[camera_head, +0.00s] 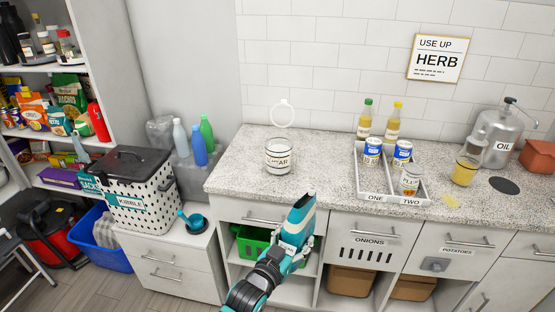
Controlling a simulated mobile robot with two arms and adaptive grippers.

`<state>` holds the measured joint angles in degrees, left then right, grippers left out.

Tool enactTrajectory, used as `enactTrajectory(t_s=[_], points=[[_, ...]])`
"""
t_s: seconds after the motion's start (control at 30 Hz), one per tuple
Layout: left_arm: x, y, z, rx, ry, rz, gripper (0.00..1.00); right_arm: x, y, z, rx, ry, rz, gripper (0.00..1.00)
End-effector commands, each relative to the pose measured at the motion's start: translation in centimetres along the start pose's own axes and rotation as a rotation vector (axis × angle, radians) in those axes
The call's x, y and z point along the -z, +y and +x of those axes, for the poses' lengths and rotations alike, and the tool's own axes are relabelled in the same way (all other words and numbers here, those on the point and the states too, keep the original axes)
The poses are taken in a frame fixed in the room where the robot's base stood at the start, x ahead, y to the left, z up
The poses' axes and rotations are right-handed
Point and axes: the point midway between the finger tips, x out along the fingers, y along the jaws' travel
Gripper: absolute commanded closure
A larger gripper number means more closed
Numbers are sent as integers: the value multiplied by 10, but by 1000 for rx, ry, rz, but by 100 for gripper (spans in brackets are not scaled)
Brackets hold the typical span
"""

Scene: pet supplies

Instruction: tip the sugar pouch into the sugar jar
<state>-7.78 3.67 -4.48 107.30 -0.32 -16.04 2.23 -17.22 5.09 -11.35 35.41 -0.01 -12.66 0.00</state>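The sugar jar (279,157) is a clear glass jar on the left part of the granite counter, with a white label whose visible letters end in "AR". A pale ring-shaped lid (283,113) shows above and behind it. My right gripper is out of view.
A white divided tray (394,190) marked ONE and TWO holds several cans right of the jar. Two bottles stand behind it. An oil can (500,138) and a yellow-filled glass (465,170) are farther right. The counter around the jar is clear. A kibble bin (141,190) stands left.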

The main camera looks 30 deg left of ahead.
Motion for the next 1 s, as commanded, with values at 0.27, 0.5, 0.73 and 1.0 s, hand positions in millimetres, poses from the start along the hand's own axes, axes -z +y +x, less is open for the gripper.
enactTrajectory(t_s=[0.27, 0.5, 0.73, 1.0], points=[[36, -81, 117, 136, -152, -9, 80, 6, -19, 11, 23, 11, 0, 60], [82, -145, 161, 274, -242, -66, 80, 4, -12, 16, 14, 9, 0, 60], [106, -174, 172, 341, -277, -105, 80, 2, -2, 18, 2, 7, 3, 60], [111, -178, 173, 355, -293, -114, 80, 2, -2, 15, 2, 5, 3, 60]])
